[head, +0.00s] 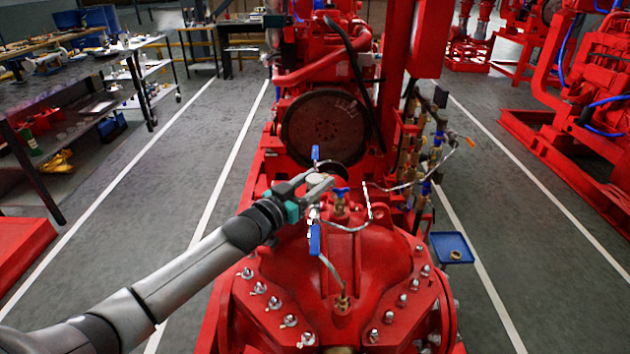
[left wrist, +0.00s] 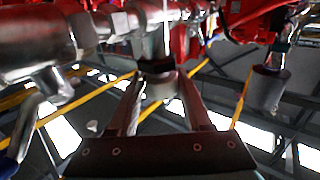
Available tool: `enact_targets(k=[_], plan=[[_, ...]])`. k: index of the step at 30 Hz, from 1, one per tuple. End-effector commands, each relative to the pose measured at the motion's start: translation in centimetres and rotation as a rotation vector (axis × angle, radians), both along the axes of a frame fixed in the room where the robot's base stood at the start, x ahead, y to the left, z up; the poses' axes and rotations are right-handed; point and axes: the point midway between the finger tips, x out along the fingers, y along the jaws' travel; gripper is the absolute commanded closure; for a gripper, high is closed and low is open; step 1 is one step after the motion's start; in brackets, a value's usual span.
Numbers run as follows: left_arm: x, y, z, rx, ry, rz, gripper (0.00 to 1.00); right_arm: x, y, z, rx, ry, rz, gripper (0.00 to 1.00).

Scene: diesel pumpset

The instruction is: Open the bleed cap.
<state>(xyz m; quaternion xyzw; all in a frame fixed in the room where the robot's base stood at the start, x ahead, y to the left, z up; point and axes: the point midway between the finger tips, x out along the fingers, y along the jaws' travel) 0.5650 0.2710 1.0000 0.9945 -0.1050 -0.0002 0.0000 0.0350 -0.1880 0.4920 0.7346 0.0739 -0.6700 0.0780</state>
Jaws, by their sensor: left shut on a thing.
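The bleed cap (head: 317,178) is a small pale, round-topped piece at the top of the pipe fittings above the red pump casing (head: 375,262). My left gripper (head: 318,184) reaches in from the left and is shut on it. In the left wrist view the two fingers of my left gripper (left wrist: 158,92) close on the sides of a grey cylindrical piece, the cap (left wrist: 158,84). The cap is upright at the fitting; whether its thread is still engaged cannot be told. The fingers partly hide the fitting below. My right gripper is not in view.
Blue valve handles stand close by: one above the gripper (head: 315,153), one below (head: 314,239), one to the right (head: 341,191). Thin bent pipes run around them. A blue tray (head: 446,240) holding a brass-coloured ring stands right of the pump. Open floor lies to the left.

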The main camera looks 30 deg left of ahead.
Motion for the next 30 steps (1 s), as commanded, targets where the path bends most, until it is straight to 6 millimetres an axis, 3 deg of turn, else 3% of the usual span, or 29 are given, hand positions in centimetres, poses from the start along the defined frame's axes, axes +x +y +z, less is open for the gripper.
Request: enact_targets(k=[16,29,30], plan=[[0.1,-0.2,0.3,-0.005,-0.007,0.112,1.0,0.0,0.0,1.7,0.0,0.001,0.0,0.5],[0.0,-0.1,0.2,0.0,-0.005,0.132,1.0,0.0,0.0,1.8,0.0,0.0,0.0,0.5],[0.0,-0.1,0.2,-0.001,-0.005,0.132,0.47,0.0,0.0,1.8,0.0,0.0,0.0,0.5]])
